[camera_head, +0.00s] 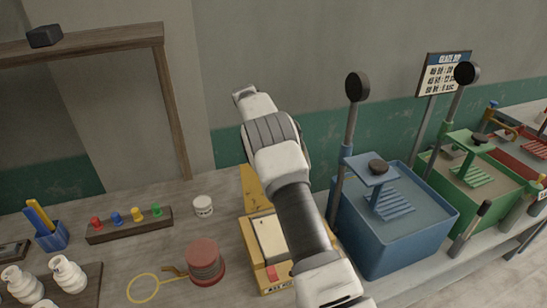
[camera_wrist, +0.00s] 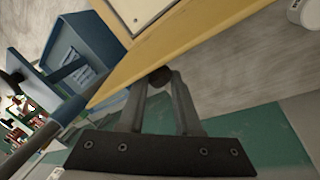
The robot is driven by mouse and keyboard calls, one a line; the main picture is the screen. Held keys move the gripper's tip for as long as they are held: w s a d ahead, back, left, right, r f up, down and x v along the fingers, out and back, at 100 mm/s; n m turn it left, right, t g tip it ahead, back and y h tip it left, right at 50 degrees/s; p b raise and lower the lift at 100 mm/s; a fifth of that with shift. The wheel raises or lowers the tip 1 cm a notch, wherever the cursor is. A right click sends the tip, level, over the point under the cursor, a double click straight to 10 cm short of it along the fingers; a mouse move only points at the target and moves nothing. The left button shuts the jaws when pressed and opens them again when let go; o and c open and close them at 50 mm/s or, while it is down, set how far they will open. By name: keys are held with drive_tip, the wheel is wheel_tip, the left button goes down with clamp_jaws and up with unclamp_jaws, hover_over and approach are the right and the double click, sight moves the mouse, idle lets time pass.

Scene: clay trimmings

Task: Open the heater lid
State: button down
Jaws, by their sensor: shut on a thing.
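The yellow heater (camera_head: 249,238) stands on the bench with a cream panel (camera_head: 268,238) and a red part on its front. A yellow panel (camera_head: 254,190), seemingly the lid, rises at its back; my arm hides its right side, so its exact angle is unclear. In the wrist view, the yellow panel (camera_wrist: 150,62) runs diagonally, with a small dark knob (camera_wrist: 159,77) at its edge. My gripper (camera_wrist: 160,84) is shut on this knob, one finger on each side.
A blue bin (camera_head: 400,235) with a lever stands close right of the heater, and a green one (camera_head: 470,190) beyond it. A red spool (camera_head: 204,262), yellow loop (camera_head: 143,288) and white jar (camera_head: 203,206) are on the left. The wall (camera_head: 290,60) is close behind.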

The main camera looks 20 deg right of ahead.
drive_tip(key=shift+w+a+f+p, duration=0.4)
drive_tip(key=shift+w+a+f, duration=0.15)
drive_tip(key=shift+w, duration=0.1)
drive_tip(key=c, duration=0.5)
unclamp_jaws()
drive_tip(key=shift+w+a+f, duration=0.1)
drive_tip(key=shift+a+f, duration=0.05)
drive_tip(key=shift+c, duration=0.2)
drive_tip(key=shift+d, duration=0.25)
drive_tip(key=shift+d+r, duration=0.1)
drive_tip(key=shift+r, duration=0.15)
drive_tip(key=v, duration=0.7)
drive_tip(key=shift+r, duration=0.15)
